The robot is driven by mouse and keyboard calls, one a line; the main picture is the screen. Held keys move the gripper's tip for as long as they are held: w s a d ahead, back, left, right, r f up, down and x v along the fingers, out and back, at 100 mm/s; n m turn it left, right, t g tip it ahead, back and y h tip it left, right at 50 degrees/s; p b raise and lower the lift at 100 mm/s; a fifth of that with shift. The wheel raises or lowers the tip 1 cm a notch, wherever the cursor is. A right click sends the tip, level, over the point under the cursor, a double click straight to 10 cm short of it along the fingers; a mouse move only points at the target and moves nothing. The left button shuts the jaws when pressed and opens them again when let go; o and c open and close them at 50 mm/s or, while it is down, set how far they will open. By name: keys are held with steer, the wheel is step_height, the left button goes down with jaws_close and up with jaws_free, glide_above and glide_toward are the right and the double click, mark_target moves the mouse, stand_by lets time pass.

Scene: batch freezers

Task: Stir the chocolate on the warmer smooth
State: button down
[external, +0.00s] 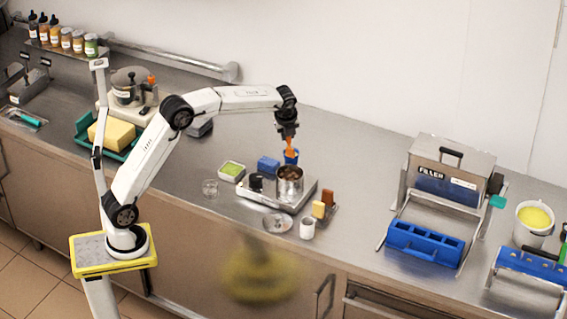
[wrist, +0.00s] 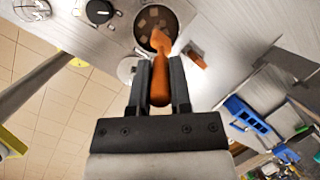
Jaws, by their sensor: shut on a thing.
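A steel pot (external: 290,194) with brown chocolate (external: 291,173) stands on the flat warmer (external: 262,203). In the wrist view the chocolate (wrist: 152,22) shows separate lighter chunks in a dark mass. My gripper (external: 287,132) is above and behind the pot, shut on an orange spatula (external: 290,146) that points down. In the wrist view my gripper (wrist: 160,85) grips the orange handle (wrist: 160,88), and the spatula's head overlaps the pot's rim in the picture.
Close around the warmer are a blue block (external: 268,165), a green-filled tray (external: 232,170), a glass (external: 210,188), a round dish (external: 277,223), a white cup (external: 307,229) and small orange and brown pieces (external: 319,209). The filler (external: 447,170) stands right, with clear counter between.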

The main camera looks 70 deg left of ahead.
steer(key=shift+f, duration=0.1)
step_height(320, 180, down, 10)
stand_by(1.4)
steer(key=shift+f, duration=0.1)
steer(key=shift+w+a, duration=0.15)
stand_by(0.4)
